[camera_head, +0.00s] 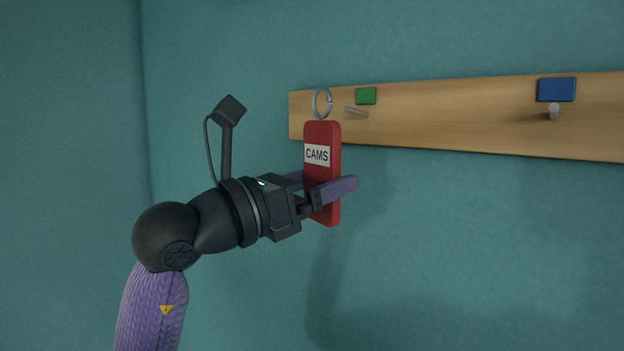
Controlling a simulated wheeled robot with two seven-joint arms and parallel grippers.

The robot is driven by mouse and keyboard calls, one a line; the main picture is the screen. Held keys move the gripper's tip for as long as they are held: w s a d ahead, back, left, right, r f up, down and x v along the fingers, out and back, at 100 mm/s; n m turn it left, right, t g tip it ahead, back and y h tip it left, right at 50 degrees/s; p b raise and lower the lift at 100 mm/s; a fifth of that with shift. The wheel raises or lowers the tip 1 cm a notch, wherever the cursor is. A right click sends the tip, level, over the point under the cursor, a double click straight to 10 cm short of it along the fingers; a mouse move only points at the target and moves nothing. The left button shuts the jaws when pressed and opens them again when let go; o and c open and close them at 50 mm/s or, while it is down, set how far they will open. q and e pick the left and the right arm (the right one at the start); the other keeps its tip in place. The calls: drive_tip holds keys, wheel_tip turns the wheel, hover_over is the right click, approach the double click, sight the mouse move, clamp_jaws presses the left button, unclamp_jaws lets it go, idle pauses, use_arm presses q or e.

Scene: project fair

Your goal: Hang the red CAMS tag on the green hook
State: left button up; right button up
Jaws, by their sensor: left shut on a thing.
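The red CAMS tag (321,137) is upright in my left gripper (335,189), which is shut on its lower half. The tag has a white label reading CAMS and a metal ring (322,103) at its top. The green hook is a grey peg (356,112) under a green marker (366,96) on the wooden board. In the picture the ring is just left of this peg, and a small gap shows between them. I cannot tell how far the ring is from the board in depth. My right gripper is out of view.
The wooden board (450,117) runs along the teal wall (480,230). A second peg (553,112) under a blue marker (556,90) is on its right part, empty. A wall corner is at the left. The space below the board is clear.

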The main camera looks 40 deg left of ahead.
use_arm(q)
drive_tip(key=w, duration=0.2)
drive_tip(key=w+p, duration=0.2)
drive_tip(key=w, duration=0.1)
drive_tip(key=shift+w+d+f, duration=0.2)
drive_tip(key=shift+w+d, duration=0.05)
drive_tip(key=shift+w, duration=0.1)
drive_tip(key=shift+w+f, duration=0.15)
drive_tip(key=shift+w, duration=0.15)
drive_tip(key=shift+w+f, duration=0.45)
drive_tip(key=shift+w, duration=0.1)
drive_tip(key=o, duration=0.6)
